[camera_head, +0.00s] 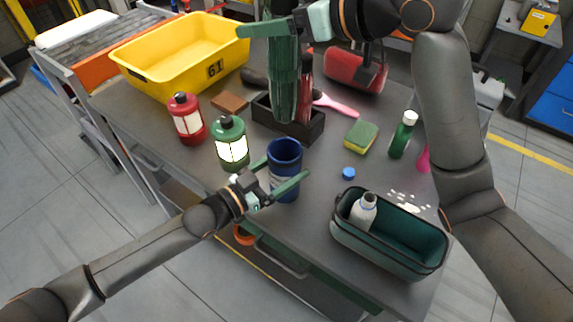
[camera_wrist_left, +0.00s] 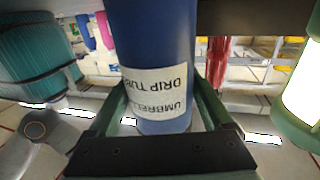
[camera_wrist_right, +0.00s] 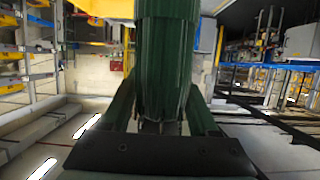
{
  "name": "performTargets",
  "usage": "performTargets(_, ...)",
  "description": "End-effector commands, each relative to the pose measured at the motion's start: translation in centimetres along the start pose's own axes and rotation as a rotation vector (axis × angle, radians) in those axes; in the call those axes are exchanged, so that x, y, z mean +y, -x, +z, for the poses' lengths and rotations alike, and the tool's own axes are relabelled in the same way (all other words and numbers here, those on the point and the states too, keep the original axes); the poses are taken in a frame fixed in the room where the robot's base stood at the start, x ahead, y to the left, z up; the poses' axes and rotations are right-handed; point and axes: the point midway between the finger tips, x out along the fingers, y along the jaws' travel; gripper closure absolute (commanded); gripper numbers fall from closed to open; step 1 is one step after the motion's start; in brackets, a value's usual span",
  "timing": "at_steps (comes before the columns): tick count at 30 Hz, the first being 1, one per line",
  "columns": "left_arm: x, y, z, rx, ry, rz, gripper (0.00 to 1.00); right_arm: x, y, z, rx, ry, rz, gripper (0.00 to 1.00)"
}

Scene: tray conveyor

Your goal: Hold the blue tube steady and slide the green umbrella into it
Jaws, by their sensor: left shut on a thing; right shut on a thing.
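The blue tube (camera_head: 285,154) stands upright near the table's front edge, its open top facing up. Its white label shows in the left wrist view on the tube (camera_wrist_left: 152,60). My left gripper (camera_head: 284,180) is shut around the tube's lower part. The folded green umbrella (camera_head: 284,85) hangs roughly upright, above and behind the tube, its lower end in front of or over a dark box. It also shows in the right wrist view (camera_wrist_right: 166,60). My right gripper (camera_head: 283,27) is shut on the umbrella's upper part. The umbrella is outside the tube.
A dark box (camera_head: 309,133) with a red folded umbrella (camera_head: 305,95) stands behind the tube. Green (camera_head: 231,142) and red lanterns (camera_head: 186,118) stand left. A teal bin (camera_head: 383,252) holding a white bottle (camera_head: 362,211) is at front right. A sponge (camera_head: 361,136) and blue cap (camera_head: 348,173) lie right.

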Motion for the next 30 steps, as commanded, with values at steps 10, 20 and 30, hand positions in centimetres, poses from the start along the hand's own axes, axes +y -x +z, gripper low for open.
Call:
performTargets(10, 0.0, 0.0, 0.0, 0.001, 0.000, 0.000, 0.76, 0.0, -0.8, 2.3, 0.002, 0.001, 0.001, 1.00)
performTargets(20, 0.0, 0.0, 0.0, 0.001, 0.000, 0.000, 0.76, 0.0, -1.6, 4.5, 0.001, 0.001, 0.001, 1.00)
performTargets(30, 0.0, 0.0, -0.1, 0.001, 0.000, 0.000, 0.76, 0.0, -2.4, 6.7, 0.001, 0.000, 0.001, 1.00)
